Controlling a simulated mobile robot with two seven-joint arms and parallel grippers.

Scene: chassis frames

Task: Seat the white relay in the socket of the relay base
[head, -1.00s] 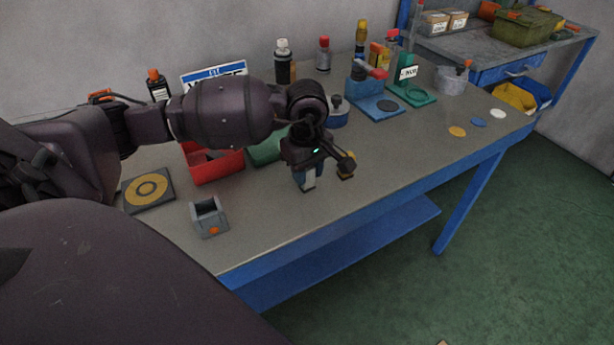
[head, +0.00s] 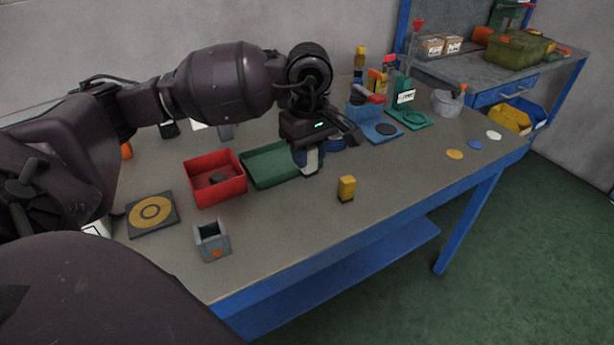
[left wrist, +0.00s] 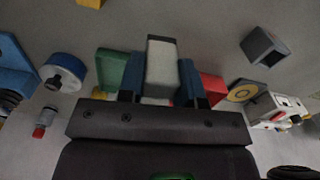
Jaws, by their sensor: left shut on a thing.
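My left gripper (head: 308,170) is shut on the white relay (head: 313,159), which has a dark end and is held between the fingers, in front of the green tray. In the left wrist view the relay (left wrist: 162,65) lies between the two blue-grey fingers (left wrist: 160,82). The relay base (head: 212,242), a grey open-topped box with an orange mark on its front, stands on the bench, left of and nearer than the gripper. It also shows at the upper right of the left wrist view (left wrist: 265,47). The relay is apart from the base. My right gripper is not in view.
A yellow block (head: 346,188) stands on the bench (head: 285,235) right of the gripper. A red bin (head: 203,192) and a green tray (head: 258,177) stand behind the base. A dark plate with a yellow ring (head: 152,214) lies to its left. The bench between base and yellow block is clear.

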